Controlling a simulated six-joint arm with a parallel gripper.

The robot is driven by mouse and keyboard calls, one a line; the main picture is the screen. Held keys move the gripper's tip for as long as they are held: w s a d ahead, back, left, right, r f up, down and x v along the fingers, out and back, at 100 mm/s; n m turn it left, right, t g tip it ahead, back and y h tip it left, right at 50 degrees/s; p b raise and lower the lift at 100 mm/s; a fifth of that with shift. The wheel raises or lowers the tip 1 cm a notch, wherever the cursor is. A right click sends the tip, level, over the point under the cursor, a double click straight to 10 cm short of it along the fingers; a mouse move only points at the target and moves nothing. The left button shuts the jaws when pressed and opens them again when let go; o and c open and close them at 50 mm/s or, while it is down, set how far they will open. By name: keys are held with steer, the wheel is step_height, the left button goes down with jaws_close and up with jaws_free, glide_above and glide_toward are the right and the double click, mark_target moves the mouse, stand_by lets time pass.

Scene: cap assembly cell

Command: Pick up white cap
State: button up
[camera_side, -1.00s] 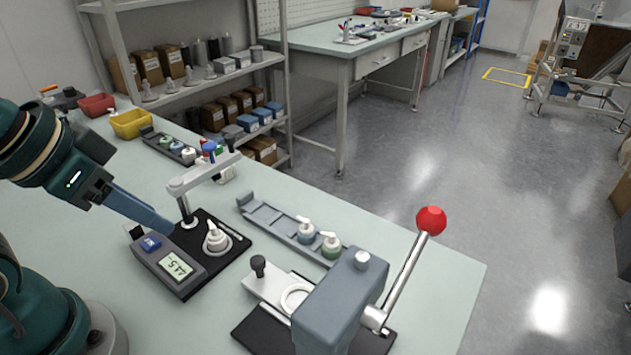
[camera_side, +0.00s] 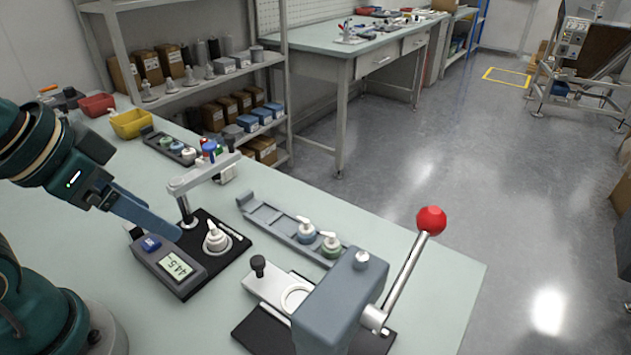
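A white cap (camera_side: 216,239) with a pointed nozzle stands upright on the black base plate (camera_side: 236,256) of a measuring stand. My gripper (camera_side: 176,235), with long blue-grey fingers, reaches in from the left. Its tips are just left of the stand's post, above the grey meter (camera_side: 164,256) and apart from the white cap. The fingers overlap in this view, so their gap is hidden. Nothing shows held at the tips.
The stand's arm (camera_side: 205,173) overhangs the plate. A press (camera_side: 340,300) with a red-knobbed lever (camera_side: 431,220) stands in front. Another cap rack (camera_side: 153,136) lies behind.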

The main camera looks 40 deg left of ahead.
steer(key=m+g, duration=0.1)
steer(key=g, duration=0.3)
glide_above(212, 226)
steer(key=d, duration=0.1)
step_height(212, 226, down, 5)
steer(key=shift+r, duration=0.1)
steer(key=f, duration=0.1)
steer(key=f+g, duration=0.1)
steer(key=f, duration=0.1)
steer(key=shift+w+a+f, duration=0.15)
steer(key=shift+a+f, duration=0.1)
steer(key=shift+a, duration=0.15)
steer(key=shift+f+g, duration=0.3)
steer(key=shift+f, duration=2.45)
